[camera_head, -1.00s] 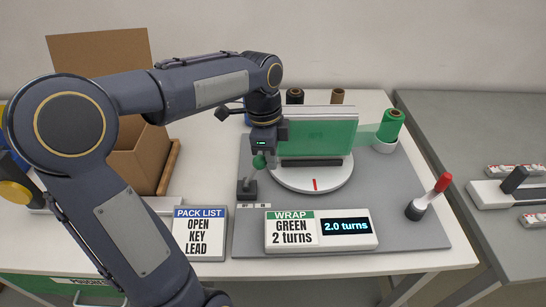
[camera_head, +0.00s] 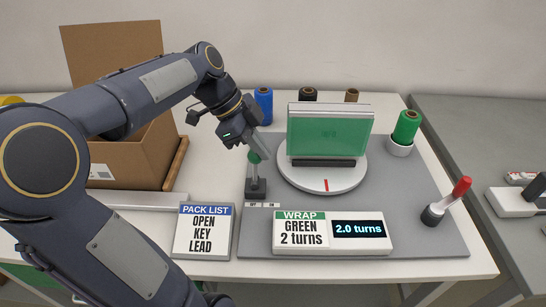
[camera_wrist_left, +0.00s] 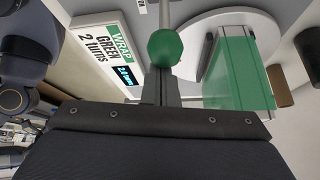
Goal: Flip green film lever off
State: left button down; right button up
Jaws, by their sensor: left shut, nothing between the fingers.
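The green film lever has a round green knob (camera_head: 254,157) on a grey stem above a dark base (camera_head: 256,188). In the head view it stands about upright, above the left one of two small labels. My left gripper (camera_head: 262,149) is shut and empty, its fingertips right by the knob. In the left wrist view the knob (camera_wrist_left: 165,48) is just past the closed fingers (camera_wrist_left: 166,75); I cannot tell whether they touch. The turntable (camera_head: 322,184) carries a case wrapped in green film (camera_head: 328,132). The green roll (camera_head: 406,126) stands apart from it. My right gripper is not seen.
The wrap sign (camera_head: 302,240) and its display reading 2.0 turns (camera_head: 359,229) stand in front. A red-topped handle (camera_head: 461,187) is at right, a pack list sign (camera_head: 205,240) at left. An open cardboard box (camera_head: 130,160) stands behind my left arm.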

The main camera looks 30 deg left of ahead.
aim_at(248, 156)
pick_arm(q)
jog(key=a+h+b, duration=0.1)
jog(key=s+a+t+h+b, duration=0.1)
jog(key=b, duration=0.1)
jog(key=shift+s+a+f, duration=0.2)
jog(key=shift+a+f, duration=0.05)
jog(key=shift+f, duration=0.1)
jog(key=shift+s+a+b, duration=0.7)
jog(key=shift+a+b, duration=0.3)
jog(key=shift+a, duration=0.05)
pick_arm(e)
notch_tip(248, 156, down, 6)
pick_arm(q)
jog(key=shift+a, duration=0.1)
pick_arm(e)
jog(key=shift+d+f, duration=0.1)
pick_arm(q)
jog(key=shift+w+d+r, duration=0.15)
jog(key=shift+d+r, duration=0.1)
jog(key=shift+r, duration=0.05)
jog(key=d+p+v, duration=0.1)
jog(key=p+v, duration=0.1)
jog(key=v, duration=0.7)
jog(key=shift+s+r, duration=0.2)
jog(key=shift+r, duration=0.25)
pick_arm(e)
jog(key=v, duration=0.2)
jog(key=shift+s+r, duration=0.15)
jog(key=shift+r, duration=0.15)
